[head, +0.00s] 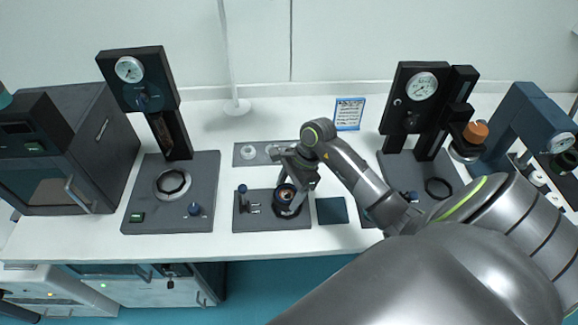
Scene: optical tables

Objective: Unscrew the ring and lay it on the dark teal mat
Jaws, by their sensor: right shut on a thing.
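My right gripper (289,189) reaches down over a dark base plate (264,223) in the middle of the table. It is shut on the ring (286,193), which sits around a dark round fitting with a brownish centre on that plate. The fingers hide part of the ring, and I cannot tell whether it is still on its thread. The dark teal mat (332,210) lies flat and bare just right of the plate. My left gripper is not in view.
Left stands a press with a gauge (130,70) on a grey base. A similar gauge stand (422,86) is at the right, behind my arm. A grey plate with round pieces (248,152) and a small sign (349,114) are behind the gripper.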

